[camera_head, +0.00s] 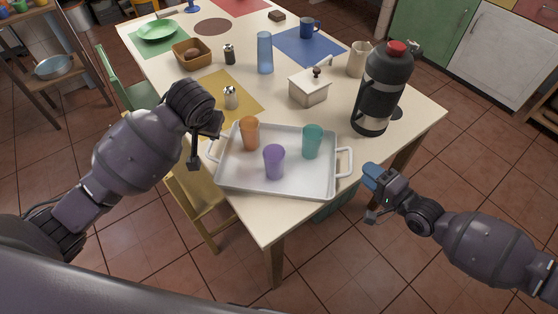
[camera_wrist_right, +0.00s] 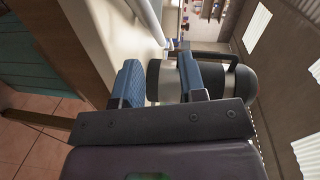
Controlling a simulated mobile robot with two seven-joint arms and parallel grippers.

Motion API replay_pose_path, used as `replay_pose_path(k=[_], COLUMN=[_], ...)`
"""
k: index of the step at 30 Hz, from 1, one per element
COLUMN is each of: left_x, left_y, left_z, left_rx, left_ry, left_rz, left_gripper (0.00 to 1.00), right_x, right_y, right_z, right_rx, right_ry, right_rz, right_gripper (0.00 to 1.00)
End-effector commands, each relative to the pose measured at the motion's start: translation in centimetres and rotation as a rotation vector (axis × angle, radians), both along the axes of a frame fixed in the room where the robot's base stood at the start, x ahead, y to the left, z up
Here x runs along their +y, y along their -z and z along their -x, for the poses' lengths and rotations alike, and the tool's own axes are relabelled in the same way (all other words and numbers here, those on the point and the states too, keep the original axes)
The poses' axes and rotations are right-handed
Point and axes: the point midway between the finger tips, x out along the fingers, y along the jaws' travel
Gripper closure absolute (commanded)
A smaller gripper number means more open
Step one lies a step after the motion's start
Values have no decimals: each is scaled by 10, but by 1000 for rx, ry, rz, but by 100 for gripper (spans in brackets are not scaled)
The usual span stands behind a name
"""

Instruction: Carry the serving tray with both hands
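A white rectangular serving tray (camera_head: 305,187) with a handle at each end lies on the table's near end. An orange cup (camera_head: 249,134), a purple cup (camera_head: 274,162) and a teal cup (camera_head: 312,141) stand in it. My right gripper (camera_head: 372,178), blue-fingered, is to the right of the tray's right handle (camera_head: 346,162), apart from it. In the wrist view its two fingers (camera_wrist_right: 158,82) are apart with nothing held; the tray's white edge (camera_wrist_right: 147,18) shows beyond them. My left gripper (camera_head: 194,150) is beside the tray's left handle; its fingers are mostly hidden by its own wrist.
A large black and steel flask (camera_head: 379,98) with a red top stands behind the right handle. A white box (camera_head: 309,91), a blue glass (camera_head: 265,53) and shakers stand behind the tray. A yellow chair (camera_head: 203,205) is at the table's left side. Floor is clear in front.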

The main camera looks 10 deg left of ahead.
Motion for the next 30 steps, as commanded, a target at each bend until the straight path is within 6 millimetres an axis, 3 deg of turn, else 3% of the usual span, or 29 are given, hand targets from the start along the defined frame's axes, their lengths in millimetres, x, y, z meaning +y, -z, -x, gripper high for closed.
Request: replay_pose_path(k=[6,12,30], left_x=[0,0,0], left_y=[0,0,0], left_z=[0,0,0], left_rx=[0,0,0], left_ry=[0,0,0], left_rz=[0,0,0], left_gripper=[62,62,62], right_x=[-28,-41,-43], right_y=[-5,-8,-8], right_z=[27,39,41], right_rx=[1,1,0], right_ry=[0,0,0], right_rz=[0,-1,-1], right_gripper=[62,62,62])
